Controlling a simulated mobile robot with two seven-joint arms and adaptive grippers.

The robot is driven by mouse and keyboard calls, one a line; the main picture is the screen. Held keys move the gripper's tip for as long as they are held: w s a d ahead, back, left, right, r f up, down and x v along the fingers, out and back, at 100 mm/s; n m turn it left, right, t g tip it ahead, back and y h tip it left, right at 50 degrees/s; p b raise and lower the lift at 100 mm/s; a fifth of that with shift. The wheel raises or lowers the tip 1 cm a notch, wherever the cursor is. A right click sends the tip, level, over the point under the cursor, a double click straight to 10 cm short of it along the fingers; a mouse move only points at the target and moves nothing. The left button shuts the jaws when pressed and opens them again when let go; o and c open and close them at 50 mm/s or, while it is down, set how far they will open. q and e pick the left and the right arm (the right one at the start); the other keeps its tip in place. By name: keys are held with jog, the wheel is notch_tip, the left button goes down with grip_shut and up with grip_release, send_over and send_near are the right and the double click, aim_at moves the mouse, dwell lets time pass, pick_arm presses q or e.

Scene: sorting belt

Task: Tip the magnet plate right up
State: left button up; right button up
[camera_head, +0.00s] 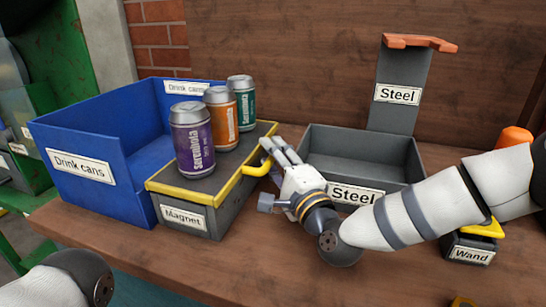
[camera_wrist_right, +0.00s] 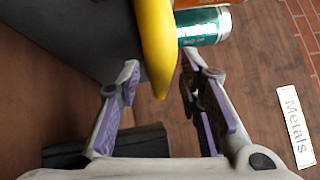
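The magnet plate (camera_head: 228,161) is a dark plate with a yellow edge, lying level on the grey box labelled Magnet (camera_head: 186,218). Three cans stand upright on it: purple (camera_head: 193,140), orange (camera_head: 221,121) and teal (camera_head: 241,103). Its yellow handle (camera_head: 256,169) sticks out at the right side. My right gripper (camera_head: 276,152) is at this handle. In the right wrist view the handle (camera_wrist_right: 157,50) lies between the spread fingers (camera_wrist_right: 163,80), which do not look closed on it. The teal can (camera_wrist_right: 205,28) shows beyond. My left gripper is out of view.
A blue bin labelled Drink cans (camera_head: 80,168) stands left of the magnet box. A grey tray labelled Steel (camera_head: 360,143) with a tall back panel (camera_head: 400,90) stands right. A small box labelled Wand (camera_head: 470,252) sits far right. The table front is mostly clear.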

grip_shut()
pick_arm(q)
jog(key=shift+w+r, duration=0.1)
pick_arm(e)
jog(key=shift+r, duration=0.15)
